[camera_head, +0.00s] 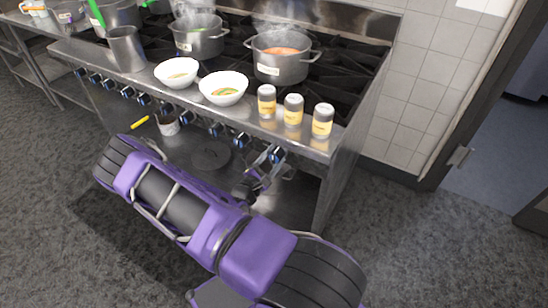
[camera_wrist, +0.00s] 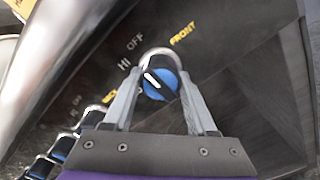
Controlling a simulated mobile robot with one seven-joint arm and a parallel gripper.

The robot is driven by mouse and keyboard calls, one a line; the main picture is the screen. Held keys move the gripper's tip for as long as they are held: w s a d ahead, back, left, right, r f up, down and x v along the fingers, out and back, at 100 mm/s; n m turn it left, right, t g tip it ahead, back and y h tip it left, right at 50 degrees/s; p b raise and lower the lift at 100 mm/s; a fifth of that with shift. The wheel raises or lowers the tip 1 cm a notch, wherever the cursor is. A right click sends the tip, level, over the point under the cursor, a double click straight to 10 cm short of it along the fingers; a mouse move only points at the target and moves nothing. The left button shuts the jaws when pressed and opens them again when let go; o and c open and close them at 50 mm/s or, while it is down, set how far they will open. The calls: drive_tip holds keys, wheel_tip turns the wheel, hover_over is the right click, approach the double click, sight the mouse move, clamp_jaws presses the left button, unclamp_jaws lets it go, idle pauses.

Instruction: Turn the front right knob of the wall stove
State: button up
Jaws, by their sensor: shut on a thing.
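The wall stove (camera_head: 300,144) has a row of knobs with blue faces along its front edge. The front right knob (camera_wrist: 158,84) is black and blue with a white pointer line, and sits by the words "FRONT", "OFF" and "HI" in the wrist view. In the head view the rightmost knob (camera_head: 277,155) is at my gripper (camera_head: 264,164). In the wrist view my gripper's two fingers (camera_wrist: 158,72) stand on either side of the knob, shut on it. The pointer tilts toward the upper left. The contact at the fingertips is partly hidden.
Three shakers (camera_head: 293,110), two white bowls (camera_head: 223,88) and steaming pots (camera_head: 281,55) stand on the stove top above the knobs. A small pot (camera_head: 167,124) and a black lid (camera_head: 211,154) are on the shelf below. Open floor (camera_head: 430,240) lies to the right.

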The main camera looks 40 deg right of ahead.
drive_tip(key=o, duration=1.4)
drive_tip(key=shift+c, duration=0.2)
drive_tip(key=shift+a, duration=0.1)
drive_tip(key=v, duration=1.7)
drive_tip(key=shift+b, duration=0.4)
drive_tip(key=shift+a, duration=0.1)
